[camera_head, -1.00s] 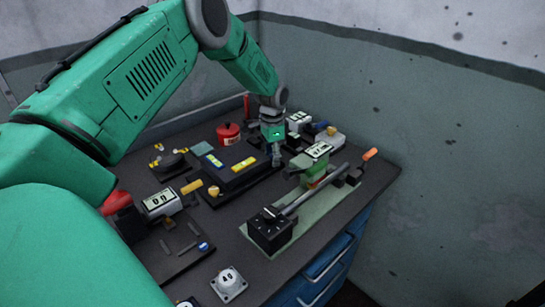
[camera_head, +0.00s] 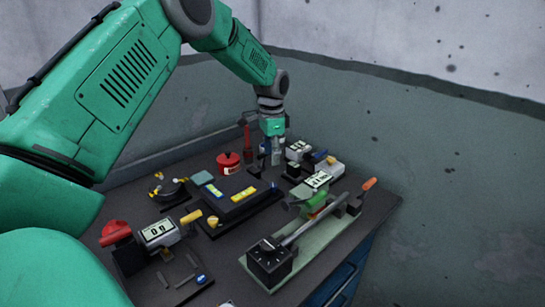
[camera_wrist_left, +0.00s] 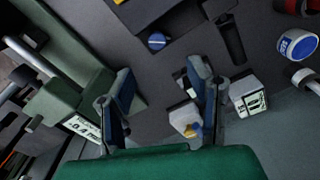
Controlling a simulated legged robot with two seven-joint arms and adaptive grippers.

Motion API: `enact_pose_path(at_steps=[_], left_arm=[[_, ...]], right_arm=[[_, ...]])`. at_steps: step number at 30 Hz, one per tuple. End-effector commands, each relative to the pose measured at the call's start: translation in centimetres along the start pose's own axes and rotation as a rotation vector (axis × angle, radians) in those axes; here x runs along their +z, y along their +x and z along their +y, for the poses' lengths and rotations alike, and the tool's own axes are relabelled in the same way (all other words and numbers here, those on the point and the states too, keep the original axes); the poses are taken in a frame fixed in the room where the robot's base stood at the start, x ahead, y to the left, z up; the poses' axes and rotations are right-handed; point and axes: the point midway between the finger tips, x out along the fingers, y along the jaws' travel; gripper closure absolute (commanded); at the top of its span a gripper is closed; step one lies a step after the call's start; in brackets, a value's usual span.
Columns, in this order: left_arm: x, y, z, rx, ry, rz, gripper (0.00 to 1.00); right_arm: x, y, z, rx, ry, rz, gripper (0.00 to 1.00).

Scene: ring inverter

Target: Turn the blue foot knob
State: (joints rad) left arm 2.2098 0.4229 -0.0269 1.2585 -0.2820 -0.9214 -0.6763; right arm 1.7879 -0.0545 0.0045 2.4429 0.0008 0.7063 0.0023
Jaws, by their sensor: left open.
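A small round blue knob (camera_wrist_left: 157,41) with a pale line across it stands by the corner of a dark plate in the left wrist view; it looks like the foot knob. In the head view a small blue spot (camera_head: 273,185) shows at the right end of the black block assembly (camera_head: 240,208). My left gripper (camera_head: 270,155) is above the back of the bench, behind that assembly. In the wrist view its two fingers (camera_wrist_left: 160,90) are spread with nothing between them, and the blue knob lies beyond their tips. My right gripper is not in view.
A display box (camera_wrist_left: 250,97) and a blue-topped round object (camera_wrist_left: 297,46) are beside my fingers. A red pot (camera_head: 228,162) and another blue knob (camera_head: 201,279) are on the bench.

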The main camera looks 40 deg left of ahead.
Motion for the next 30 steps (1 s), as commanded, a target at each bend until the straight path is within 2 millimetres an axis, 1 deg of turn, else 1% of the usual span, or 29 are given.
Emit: enact_pose_path(at_steps=[2, 5, 8, 10, 12, 15, 18, 20, 23, 25, 29, 30], left_arm=[[0.2, 0.0, 0.0, -0.005, -0.009, 0.001, 0.54], [1.1, -0.2, -0.3, -0.041, -0.07, 0.018, 0.54], [2.6, -0.5, -0.7, -0.101, -0.184, 0.069, 0.54], [3.5, -0.8, -0.4, -0.134, -0.269, 0.129, 0.54], [4.1, -1.0, 0.2, -0.148, -0.345, 0.195, 0.54], [4.4, -1.4, 1.4, -0.14, -0.431, 0.286, 0.54], [4.4, -1.6, 2.6, -0.119, -0.486, 0.35, 0.54], [4.3, -1.7, 3.0, -0.109, -0.503, 0.372, 0.54], [4.1, -1.2, 3.1, -0.103, -0.516, 0.383, 0.54], [3.9, -0.4, 3.0, -0.104, -0.516, 0.383, 0.54], [3.2, 1.7, 2.5, -0.103, -0.517, 0.381, 0.54], [3.0, 2.5, 2.4, -0.103, -0.516, 0.38, 0.54]], right_arm=[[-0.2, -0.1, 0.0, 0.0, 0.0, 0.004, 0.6], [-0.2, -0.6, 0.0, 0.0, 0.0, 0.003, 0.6], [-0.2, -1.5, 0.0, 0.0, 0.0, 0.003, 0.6], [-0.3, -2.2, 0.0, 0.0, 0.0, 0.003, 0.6], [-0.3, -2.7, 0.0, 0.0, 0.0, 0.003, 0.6], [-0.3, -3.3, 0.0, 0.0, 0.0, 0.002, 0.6], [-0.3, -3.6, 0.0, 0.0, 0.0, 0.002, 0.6], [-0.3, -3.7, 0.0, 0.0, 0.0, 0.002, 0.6], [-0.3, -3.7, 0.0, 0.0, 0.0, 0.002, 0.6], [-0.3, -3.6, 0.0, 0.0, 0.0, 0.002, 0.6], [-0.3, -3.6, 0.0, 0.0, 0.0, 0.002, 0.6], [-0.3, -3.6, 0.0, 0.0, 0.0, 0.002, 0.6]])
